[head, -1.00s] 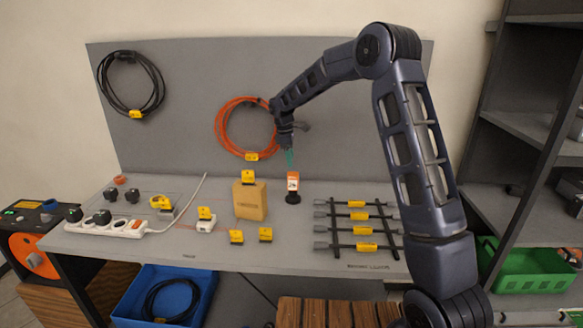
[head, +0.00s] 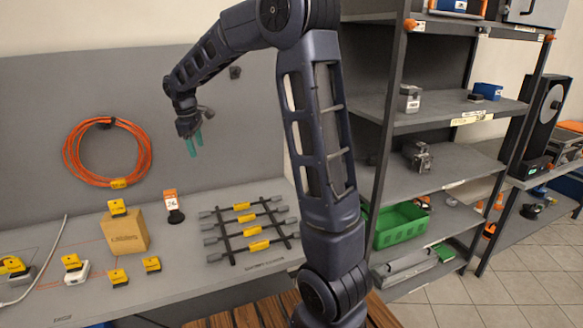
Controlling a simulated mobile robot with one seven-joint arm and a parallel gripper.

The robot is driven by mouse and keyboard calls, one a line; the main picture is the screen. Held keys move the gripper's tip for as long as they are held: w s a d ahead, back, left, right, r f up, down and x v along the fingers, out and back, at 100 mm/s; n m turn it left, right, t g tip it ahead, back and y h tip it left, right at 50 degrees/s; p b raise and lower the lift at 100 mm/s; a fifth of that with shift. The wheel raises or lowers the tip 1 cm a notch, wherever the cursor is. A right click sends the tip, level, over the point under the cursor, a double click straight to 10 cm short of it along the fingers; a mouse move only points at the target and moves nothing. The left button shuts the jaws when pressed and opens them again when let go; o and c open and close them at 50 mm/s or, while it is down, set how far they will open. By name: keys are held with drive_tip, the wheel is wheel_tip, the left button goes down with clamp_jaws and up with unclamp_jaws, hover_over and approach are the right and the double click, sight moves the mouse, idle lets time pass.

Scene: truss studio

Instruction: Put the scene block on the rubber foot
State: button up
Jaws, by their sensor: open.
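The scene block (head: 171,200) is a small orange and white block with a number on its pale face. It stands on the bench below the orange cable coil, with the black rubber foot (head: 176,217) directly beneath it. The block appears to rest upright on the foot, though the exact contact is too small to tell. My gripper (head: 194,145), with green fingertips, hangs above and slightly right of the block, clear of it. Its fingers point down, open and empty.
A tan box (head: 125,233) with a yellow tag stands left of the block. A black rack (head: 247,228) with yellow tags lies to the right. Several small yellow-tagged items sit at the front left. A shelf unit with a green crate (head: 402,226) stands right of the bench.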

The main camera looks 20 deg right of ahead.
drive_tip(key=s+d+r+m+t, duration=0.1)
drive_tip(key=s+d+r+m, duration=0.2)
drive_tip(key=s+d, duration=0.5)
drive_tip(key=s+d+r+m+t, duration=0.1)
drive_tip(key=s+d+r+m, duration=0.25)
drive_tip(key=s+d, duration=0.45)
drive_tip(key=s+d+f+m, duration=0.2)
drive_tip(key=s+d+m, duration=0.1)
drive_tip(key=s, duration=0.5)
drive_tip(key=s+d+f+m+t+y, duration=0.1)
drive_tip(key=s+d+f+m, duration=0.1)
drive_tip(key=s, duration=0.6)
drive_tip(key=shift+s+d+f+m, duration=0.15)
drive_tip(key=shift+d+f+m, duration=0.1)
drive_tip(key=shift+d+m, duration=0.5)
